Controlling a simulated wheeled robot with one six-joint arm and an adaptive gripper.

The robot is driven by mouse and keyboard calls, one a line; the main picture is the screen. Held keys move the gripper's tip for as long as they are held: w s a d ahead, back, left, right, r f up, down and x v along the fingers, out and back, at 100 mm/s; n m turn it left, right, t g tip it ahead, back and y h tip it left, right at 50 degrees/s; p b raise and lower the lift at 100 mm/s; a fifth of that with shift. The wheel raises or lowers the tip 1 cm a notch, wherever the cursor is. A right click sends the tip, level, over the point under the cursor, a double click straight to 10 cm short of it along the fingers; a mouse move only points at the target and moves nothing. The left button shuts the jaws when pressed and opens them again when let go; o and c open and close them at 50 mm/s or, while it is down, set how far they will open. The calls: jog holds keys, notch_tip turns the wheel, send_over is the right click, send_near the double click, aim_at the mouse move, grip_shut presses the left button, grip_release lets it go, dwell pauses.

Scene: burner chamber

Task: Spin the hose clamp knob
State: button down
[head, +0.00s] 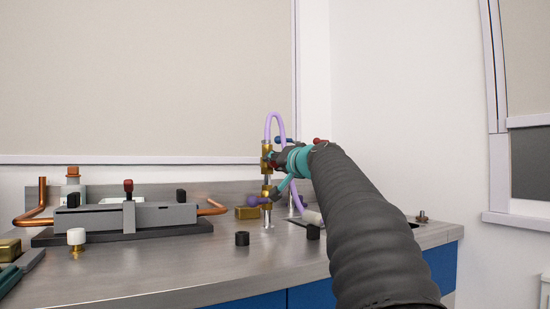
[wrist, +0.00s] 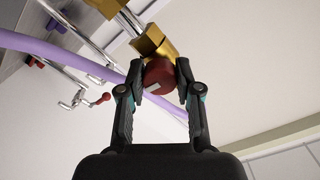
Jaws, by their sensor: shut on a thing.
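A dark red round knob (wrist: 158,78) with a pale mark on its face sits at the end of a brass fitting (wrist: 152,42) in the wrist view. My gripper (wrist: 160,69) has one finger on each side of the knob and is shut on it. In the head view my gripper (head: 275,158) reaches the upper part of an upright brass assembly (head: 267,191) at the back of the bench. The knob is mostly hidden there by the gripper. A purple hose (head: 267,125) loops over the top of the assembly and passes behind my gripper in the wrist view (wrist: 65,55).
A metal crank with a red ball end (wrist: 104,98) is left of my gripper in the wrist view. On the steel bench (head: 190,258) stand a grey burner unit (head: 125,216) with copper pipes, a white-topped knob (head: 76,237) and a black knob (head: 242,238). The front middle is clear.

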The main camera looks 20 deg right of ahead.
jog(key=shift+m, duration=0.4)
jog(key=m+p, duration=0.2)
jog(key=m, duration=0.1)
jog(key=shift+r+m, duration=0.2)
jog(key=shift+m, duration=0.1)
jog(key=m+p, duration=0.1)
jog(key=m, duration=0.2)
jog(key=shift+m+p, duration=0.3)
jog(key=shift+m, duration=0.1)
jog(key=shift+f+m, duration=0.2)
jog(key=shift+m, duration=0.1)
